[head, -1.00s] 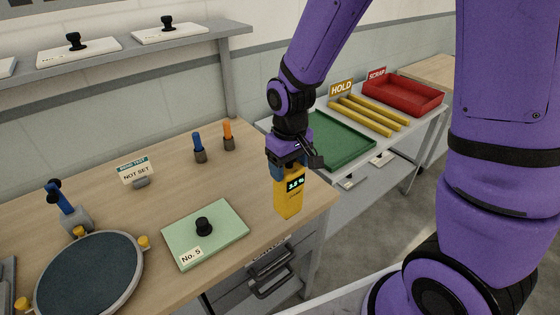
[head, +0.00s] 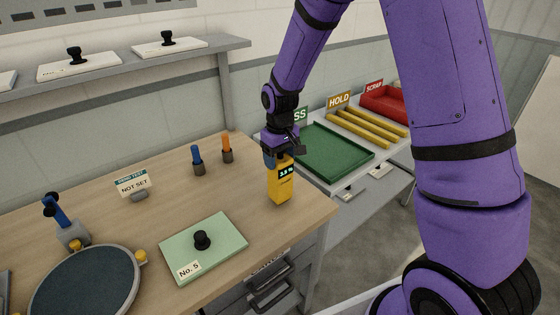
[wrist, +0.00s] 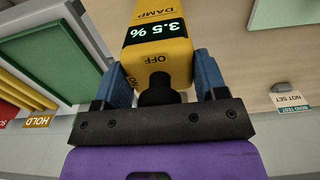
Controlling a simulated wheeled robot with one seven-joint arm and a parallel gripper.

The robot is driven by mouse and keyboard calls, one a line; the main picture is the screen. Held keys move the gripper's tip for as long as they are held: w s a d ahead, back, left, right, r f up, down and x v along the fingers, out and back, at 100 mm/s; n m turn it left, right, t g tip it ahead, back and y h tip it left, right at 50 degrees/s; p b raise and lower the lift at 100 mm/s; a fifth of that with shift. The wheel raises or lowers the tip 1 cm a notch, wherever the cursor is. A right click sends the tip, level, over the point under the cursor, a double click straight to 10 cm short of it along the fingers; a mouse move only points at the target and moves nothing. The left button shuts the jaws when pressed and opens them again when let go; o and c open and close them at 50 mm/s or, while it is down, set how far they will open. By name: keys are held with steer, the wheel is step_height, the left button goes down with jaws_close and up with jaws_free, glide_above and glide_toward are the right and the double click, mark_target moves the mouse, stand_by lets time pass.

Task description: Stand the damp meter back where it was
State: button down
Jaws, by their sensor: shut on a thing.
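The damp meter (head: 280,187) is a yellow block with a dark lit display, upright at the right part of the wooden bench. My gripper (head: 278,157) is shut on its top end from above. In the wrist view the meter (wrist: 158,55) sits between the blue finger pads of my gripper (wrist: 165,80), with "DAMP", "OFF" and a display of 3.5 % showing. Whether its base touches the bench cannot be told for certain.
A green plate marked No. 5 (head: 222,240) with a black knob lies left of the meter. Blue (head: 197,160) and orange (head: 227,148) handled tools stand behind. A round dark pad (head: 85,285) is at front left. A green tray (head: 335,150) lies beyond the bench's right edge.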

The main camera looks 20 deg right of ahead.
steer(key=shift+f, duration=0.9)
steer(key=shift+c, duration=0.8)
jaws_free()
step_height(320, 180, up, 11)
steer(key=shift+f, duration=0.15)
steer(key=shift+r, duration=0.85)
